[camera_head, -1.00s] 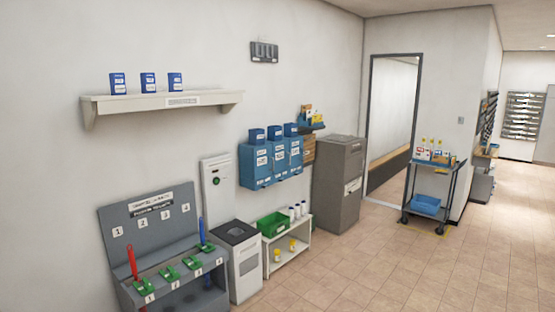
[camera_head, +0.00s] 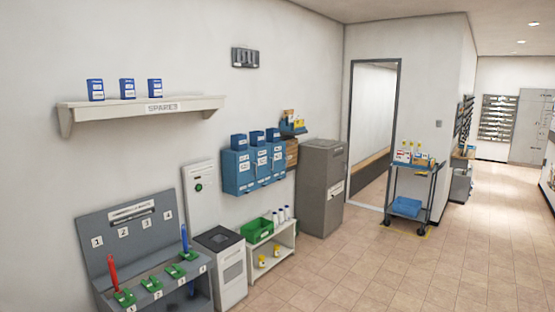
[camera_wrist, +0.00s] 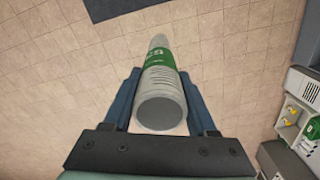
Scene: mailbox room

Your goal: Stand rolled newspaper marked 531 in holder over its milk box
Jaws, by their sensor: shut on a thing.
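In the wrist view my gripper (camera_wrist: 160,112) is shut on a rolled newspaper (camera_wrist: 161,78), a grey-white roll with a green band. One open end faces the camera. The marking on the band is too small to read. In the head view blue milk boxes (camera_head: 252,172) hang side by side on the wall, each with a white label. Small blue holders (camera_head: 257,138) stand on top of them, one over each box. The box numbers are not legible. My gripper and the newspaper are not in the head view.
A wall shelf (camera_head: 140,110) marked SPARES carries blue boxes. Below stand a grey tool rack (camera_head: 130,250), a white bin (camera_head: 222,262), a low white shelf (camera_head: 272,262) and a grey cabinet (camera_head: 322,190). A blue cart (camera_head: 412,190) stands right. The tiled floor (camera_head: 400,275) in front is clear.

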